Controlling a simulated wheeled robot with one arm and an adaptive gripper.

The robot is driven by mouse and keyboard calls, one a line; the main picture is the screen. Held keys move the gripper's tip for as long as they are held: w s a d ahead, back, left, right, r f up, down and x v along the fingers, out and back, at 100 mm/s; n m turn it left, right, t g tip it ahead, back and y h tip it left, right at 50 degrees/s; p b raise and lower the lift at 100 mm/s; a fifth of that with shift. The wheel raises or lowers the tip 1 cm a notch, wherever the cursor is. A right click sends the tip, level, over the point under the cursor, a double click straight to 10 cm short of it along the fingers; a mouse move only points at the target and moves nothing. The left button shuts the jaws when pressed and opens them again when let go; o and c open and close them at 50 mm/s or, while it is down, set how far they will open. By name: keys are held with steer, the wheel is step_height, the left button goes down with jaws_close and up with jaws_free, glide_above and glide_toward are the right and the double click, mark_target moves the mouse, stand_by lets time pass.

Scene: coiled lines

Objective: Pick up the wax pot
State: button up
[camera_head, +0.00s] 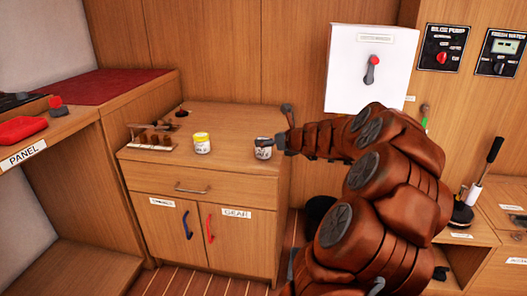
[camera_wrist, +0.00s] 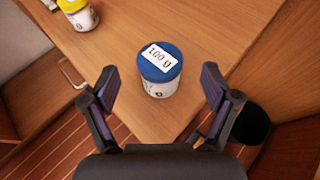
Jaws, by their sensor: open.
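A white pot with a blue lid (camera_wrist: 160,62) sits upright between and just beyond my open fingers in the wrist view; its lid label reads "100 g". It also shows in the head view, at the right end of the wooden counter (camera_head: 235,122), partly covered by my gripper (camera_head: 276,127). A second white pot, with a yellow lid (camera_head: 202,141), stands to its left, and shows at the wrist view's top left (camera_wrist: 78,12). I cannot read which pot is wax. My gripper (camera_wrist: 160,78) is open and empty.
A small wooden rack (camera_head: 155,136) stands at the counter's left. The counter's front edge lies close to the blue-lidded pot. A white box with a red-tipped lever (camera_head: 371,50) is on the back wall. Bare counter lies between the two pots.

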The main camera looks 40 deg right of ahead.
steer(key=b+x, duration=0.1)
steer(key=x, duration=0.2)
steer(key=shift+w+f+b, duration=0.2)
steer(key=shift+f+b, duration=0.15)
steer(key=shift+f, duration=0.15)
steer(key=shift+w+d, duration=0.1)
steer(key=shift+w, duration=0.55)
steer(key=c, duration=1.3)
